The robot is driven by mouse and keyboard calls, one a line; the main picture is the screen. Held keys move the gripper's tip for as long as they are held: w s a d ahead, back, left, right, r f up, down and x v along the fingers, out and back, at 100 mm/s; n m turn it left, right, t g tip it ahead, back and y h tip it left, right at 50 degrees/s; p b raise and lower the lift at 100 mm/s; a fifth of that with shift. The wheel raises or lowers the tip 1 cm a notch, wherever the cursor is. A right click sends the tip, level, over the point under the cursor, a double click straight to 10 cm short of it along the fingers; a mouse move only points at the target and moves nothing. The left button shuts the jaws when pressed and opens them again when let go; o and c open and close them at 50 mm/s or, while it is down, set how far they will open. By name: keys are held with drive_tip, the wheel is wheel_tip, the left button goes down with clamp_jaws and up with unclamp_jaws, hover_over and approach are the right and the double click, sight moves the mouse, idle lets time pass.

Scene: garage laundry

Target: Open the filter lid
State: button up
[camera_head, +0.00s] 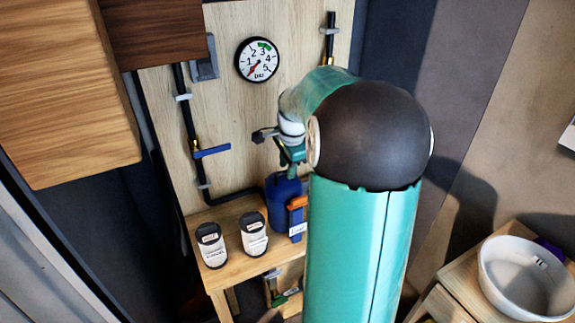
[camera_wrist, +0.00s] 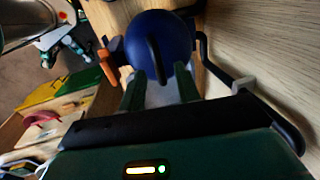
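The filter is a blue rounded housing (camera_head: 283,190) on the wooden bench, with an orange handle (camera_head: 299,202) at its right side. In the wrist view its round blue lid (camera_wrist: 172,32) fills the upper middle, with a dark upright ridge (camera_wrist: 154,58) across it. The orange handle (camera_wrist: 107,66) shows to its left there. My gripper (camera_wrist: 159,75) is open, its two green fingers apart, one on each side of the ridge's lower end. Whether they touch the lid is unclear. In the head view my gripper (camera_head: 291,153) is just above the housing, partly hidden by my arm.
Two labelled canisters (camera_head: 254,234) stand on the bench (camera_head: 240,281) left of the filter. A white basin (camera_head: 525,278) is at lower right. A wooden cabinet (camera_head: 65,95) overhangs upper left.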

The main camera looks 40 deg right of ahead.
clamp_jaws()
drive_tip(key=shift+w, duration=0.1)
drive_tip(key=shift+w+d+r+g, duration=0.2)
drive_tip(key=shift+w+r+g, duration=0.35)
drive_tip(key=shift+w+g, duration=0.3)
drive_tip(key=w+d+r, duration=0.1)
drive_tip(key=w+d, duration=0.1)
drive_tip(key=w, duration=0.7)
drive_tip(key=shift+d, duration=0.4)
drive_tip(key=shift+w+r, duration=0.1)
drive_tip(key=shift+w, duration=0.1)
unclamp_jaws()
